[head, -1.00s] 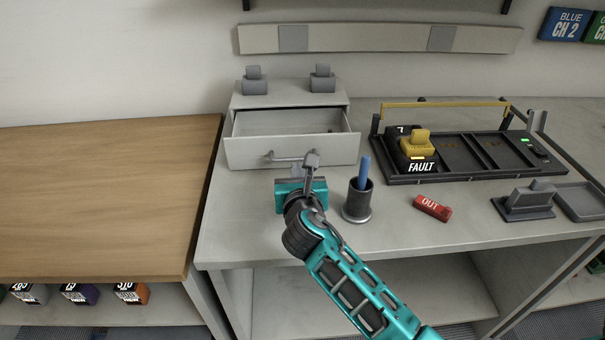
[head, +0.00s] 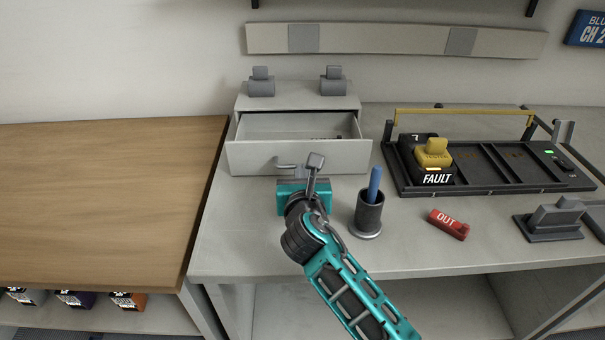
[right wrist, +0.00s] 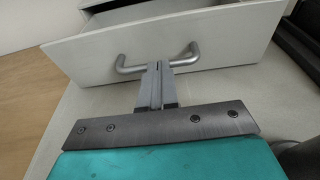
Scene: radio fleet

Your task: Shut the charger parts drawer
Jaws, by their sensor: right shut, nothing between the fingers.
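The charger parts drawer (head: 300,157) stands open in a small light-grey cabinet (head: 300,100) on the grey bench. Its inside shows from above, with a few small dark items toward the right. In the right wrist view the drawer front (right wrist: 215,42) and its grey bar handle (right wrist: 160,67) are just ahead. My right gripper (head: 313,165) is shut and empty, in front of the drawer. In the right wrist view its fingertips (right wrist: 158,68) are at the middle of the handle; I cannot tell whether they touch it. My left gripper is not in view.
A cup with a blue pen (head: 368,215) stands close to the right of my gripper. Farther right are a black charger tray (head: 490,165) with a yellow FAULT radio, a red OUT tag (head: 448,224) and a grey stand (head: 553,222). A wooden table (head: 100,200) adjoins at left.

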